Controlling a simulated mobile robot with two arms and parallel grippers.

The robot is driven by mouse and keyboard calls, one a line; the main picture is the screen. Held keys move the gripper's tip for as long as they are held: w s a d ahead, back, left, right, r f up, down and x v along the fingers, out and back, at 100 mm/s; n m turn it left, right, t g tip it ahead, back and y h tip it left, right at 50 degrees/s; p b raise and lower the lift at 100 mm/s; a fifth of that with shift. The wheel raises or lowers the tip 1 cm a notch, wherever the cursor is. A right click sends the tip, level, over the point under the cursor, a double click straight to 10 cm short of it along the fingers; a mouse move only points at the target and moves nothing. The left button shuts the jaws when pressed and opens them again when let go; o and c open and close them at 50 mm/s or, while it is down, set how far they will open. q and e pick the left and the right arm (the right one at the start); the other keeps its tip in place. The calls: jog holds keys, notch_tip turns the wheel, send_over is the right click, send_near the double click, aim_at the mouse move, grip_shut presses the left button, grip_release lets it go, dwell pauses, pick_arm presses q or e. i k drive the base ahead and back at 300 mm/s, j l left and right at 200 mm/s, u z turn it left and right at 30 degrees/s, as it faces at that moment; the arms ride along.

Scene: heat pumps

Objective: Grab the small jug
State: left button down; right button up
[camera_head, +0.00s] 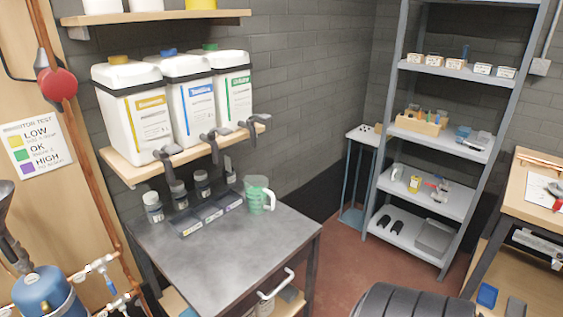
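A small translucent green jug (259,195) stands upright on the grey metal tabletop (215,255), near its back right corner. It is just right of a dark tray with compartments (208,213). A larger whitish container with a big handle (271,301) shows partly on the shelf under the tabletop, cut off by the picture's lower edge. Neither of my grippers is in view. Nothing touches the green jug from my side.
Several small bottles (153,207) stand behind the tray. Three white canisters with taps (168,100) sit on a wall shelf above. A blue tank with copper pipes (45,292) is at lower left. A grey shelf rack (440,150) stands at right. The tabletop's front is clear.

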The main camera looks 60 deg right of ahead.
aim_at(257, 192)
jog(key=z, duration=1.6)
jog(key=i+l, duration=0.2)
jog(key=i+l+u, duration=0.15)
jog(key=u, duration=0.2)
jog(key=i+l+u, duration=0.1)
jog(key=l+u, duration=0.3)
jog(key=j, duration=0.1)
